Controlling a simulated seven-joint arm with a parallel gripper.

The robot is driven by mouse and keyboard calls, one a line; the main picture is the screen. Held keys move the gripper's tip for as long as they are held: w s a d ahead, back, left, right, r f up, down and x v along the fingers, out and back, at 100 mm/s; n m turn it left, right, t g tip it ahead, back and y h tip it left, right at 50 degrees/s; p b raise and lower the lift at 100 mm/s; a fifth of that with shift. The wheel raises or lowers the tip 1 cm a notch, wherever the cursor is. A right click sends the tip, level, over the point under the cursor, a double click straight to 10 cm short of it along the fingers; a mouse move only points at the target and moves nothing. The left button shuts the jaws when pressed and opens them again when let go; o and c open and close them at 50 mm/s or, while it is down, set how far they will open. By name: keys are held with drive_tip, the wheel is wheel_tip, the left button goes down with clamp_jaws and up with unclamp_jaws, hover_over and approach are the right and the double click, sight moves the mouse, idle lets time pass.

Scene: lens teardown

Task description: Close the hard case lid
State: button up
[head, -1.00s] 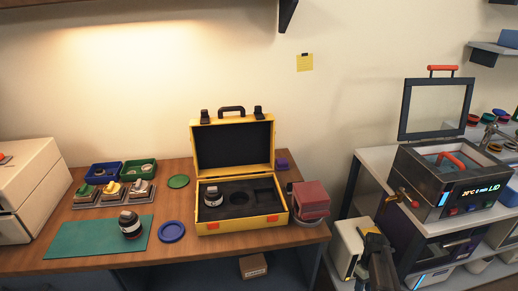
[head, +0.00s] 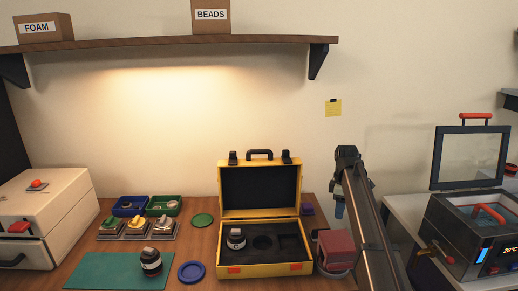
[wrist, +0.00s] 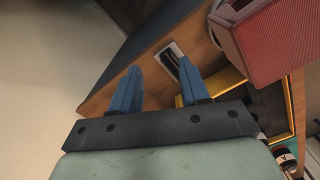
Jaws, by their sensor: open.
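The yellow hard case (head: 250,273) stands on the wooden bench with its lid (head: 260,214) open and upright. The lid has a black handle and two dark latches along its top edge. The dark foam in the case base holds a black lens (head: 236,240) at the left; other cutouts look empty. My gripper (head: 339,210) is in the air to the right of the case, apart from the lid, small and partly hidden by my arm. In the wrist view my gripper (wrist: 157,80) has its two blue fingers spread with nothing between them. Part of the yellow case shows there behind the right finger.
A dark red box (head: 335,248) stands just right of the case; it also shows in the wrist view (wrist: 273,40). A second lens (head: 151,262) stands on the green mat. A wooden shelf (head: 190,44) hangs above. A blue disc (head: 191,272) lies left of the case.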

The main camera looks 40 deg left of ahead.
sight(290, 160)
drive_tip(key=s+a+r+n, duration=0.1)
drive_tip(key=s+a+r, duration=0.1)
drive_tip(key=a+r, duration=0.4)
drive_tip(key=s+a+r+n, duration=0.2)
drive_tip(key=a+r, duration=0.4)
drive_tip(key=r, duration=0.3)
drive_tip(key=s+a+r+n+y, duration=0.1)
drive_tip(key=s+a+r, duration=0.1)
drive_tip(key=a+r, duration=0.4)
drive_tip(key=shift+s+r+t, duration=0.2)
drive_tip(key=shift+r+t, duration=0.1)
drive_tip(key=shift+r, duration=0.8)
drive_tip(key=s+a+r+n, duration=0.25)
drive_tip(key=s+a, duration=0.35)
drive_tip(key=a, duration=0.4)
drive_tip(key=shift+m, duration=0.45)
drive_tip(key=f, duration=0.6)
drive_tip(key=shift+w+f, duration=0.15)
drive_tip(key=shift+w, duration=0.15)
clamp_jaws()
